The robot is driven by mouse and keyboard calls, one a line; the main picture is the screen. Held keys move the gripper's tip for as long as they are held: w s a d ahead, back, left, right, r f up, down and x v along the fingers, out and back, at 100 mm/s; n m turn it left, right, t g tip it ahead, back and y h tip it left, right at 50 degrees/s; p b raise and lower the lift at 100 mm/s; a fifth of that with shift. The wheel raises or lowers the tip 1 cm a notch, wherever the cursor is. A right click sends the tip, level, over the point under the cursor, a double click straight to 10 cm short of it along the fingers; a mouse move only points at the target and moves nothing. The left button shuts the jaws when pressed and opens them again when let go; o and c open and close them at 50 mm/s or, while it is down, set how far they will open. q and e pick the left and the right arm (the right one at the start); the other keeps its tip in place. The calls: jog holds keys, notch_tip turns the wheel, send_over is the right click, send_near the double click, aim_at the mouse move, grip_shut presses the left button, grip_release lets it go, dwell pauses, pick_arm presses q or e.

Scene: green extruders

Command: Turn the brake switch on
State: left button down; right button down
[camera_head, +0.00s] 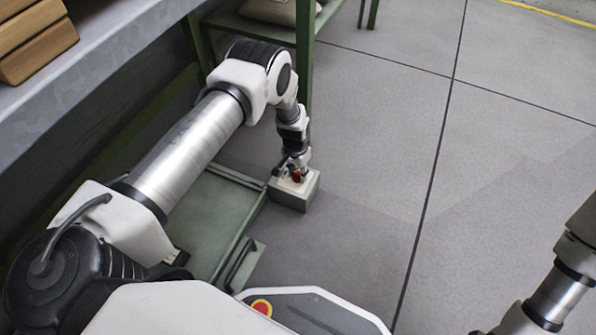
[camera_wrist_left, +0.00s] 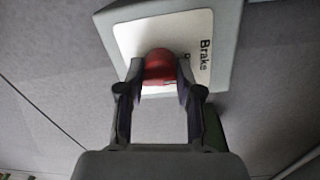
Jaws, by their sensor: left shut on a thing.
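The brake switch is a red knob (camera_head: 297,175) on a white plate on top of a small grey-green box (camera_head: 293,196), low beside the green machine frame. In the left wrist view the red knob (camera_wrist_left: 159,67) sits on the white plate (camera_wrist_left: 126,38), which carries the word "Brake". My left gripper (camera_head: 296,168) reaches down onto the box from above. In the left wrist view the two fingers (camera_wrist_left: 158,82) are shut on the red knob, one on each side. The knob's lower part and some of the label are hidden by the fingers. My right gripper is out of view.
A green frame post (camera_head: 305,55) stands behind my left arm. A grey shelf (camera_head: 110,50) with wooden blocks (camera_head: 35,45) is at upper left. A green panel (camera_head: 205,215) lies left of the switch box. The grey floor (camera_head: 400,150) to the right is clear.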

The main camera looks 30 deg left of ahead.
pick_arm(q)
jog(key=shift+w+a, duration=0.1)
jog(key=shift+w, duration=0.05)
dwell(0.4)
jog(key=c, duration=0.8)
grip_release()
jog(key=r, duration=0.7)
jog(key=shift+a+r, duration=0.2)
